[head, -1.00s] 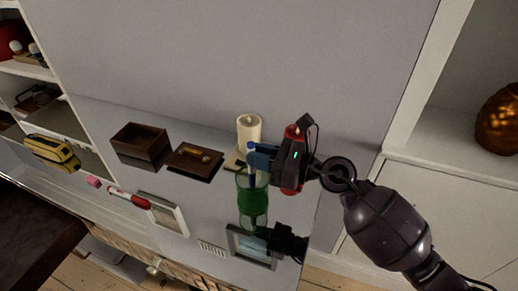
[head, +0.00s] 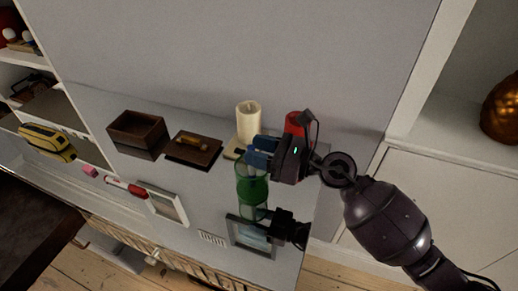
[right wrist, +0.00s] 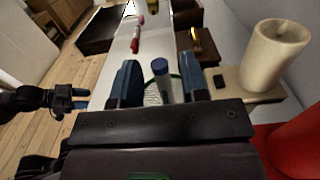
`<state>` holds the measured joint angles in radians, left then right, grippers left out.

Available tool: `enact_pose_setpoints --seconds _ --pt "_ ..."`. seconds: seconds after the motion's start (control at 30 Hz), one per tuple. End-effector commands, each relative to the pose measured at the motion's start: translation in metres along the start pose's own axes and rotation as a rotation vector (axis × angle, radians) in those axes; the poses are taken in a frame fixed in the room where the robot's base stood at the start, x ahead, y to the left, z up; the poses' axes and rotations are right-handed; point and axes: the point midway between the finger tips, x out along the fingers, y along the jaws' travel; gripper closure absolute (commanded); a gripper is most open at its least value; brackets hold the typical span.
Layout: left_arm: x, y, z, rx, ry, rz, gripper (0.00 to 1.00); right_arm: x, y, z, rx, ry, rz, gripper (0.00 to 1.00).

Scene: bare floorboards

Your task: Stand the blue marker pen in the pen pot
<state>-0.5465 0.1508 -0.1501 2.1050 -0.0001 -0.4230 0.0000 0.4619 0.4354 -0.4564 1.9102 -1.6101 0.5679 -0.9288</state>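The pen pot (head: 252,190) is a green see-through cup on the white top, below my right gripper in the head view. The blue marker pen (right wrist: 160,70) stands upright with its blue cap up, inside the pot's green rim in the right wrist view. My right gripper (head: 258,151) is open at the pot's mouth. In the right wrist view its fingers (right wrist: 160,85) are on either side of the marker, with a gap at each side. The marker's lower part is hidden. My left gripper (right wrist: 75,98) shows small at the left of the right wrist view, open and empty.
A cream candle (head: 248,120) and a red cylinder (head: 293,124) stand close behind my right gripper. A wooden box (head: 138,130), a brown tray (head: 190,150), a red marker (head: 125,188) and a picture frame (head: 165,205) lie left. The glossy top mirrors things.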

Motion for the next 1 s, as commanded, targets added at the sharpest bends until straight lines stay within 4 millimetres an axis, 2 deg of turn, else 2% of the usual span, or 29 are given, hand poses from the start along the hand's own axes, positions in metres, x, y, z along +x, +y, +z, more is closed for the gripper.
enact_pose_setpoints --seconds 0.3,0.43,0.8,1.0 --pt "0.000 0.000 0.001 0.000 -0.001 0.000 0.57 -0.001 0.000 0.000 0.001 0.001 0.000 0.54" --pt "0.001 0.000 0.002 0.000 -0.003 0.000 0.57 -0.009 -0.001 -0.001 0.001 0.002 -0.002 0.54" --pt "0.003 0.001 0.008 0.000 -0.013 0.002 0.57 -0.073 0.000 -0.003 0.003 0.004 -0.002 0.54" --pt "0.005 0.001 0.009 0.001 -0.013 0.002 0.57 -0.098 0.000 -0.002 0.002 0.001 -0.002 0.54"
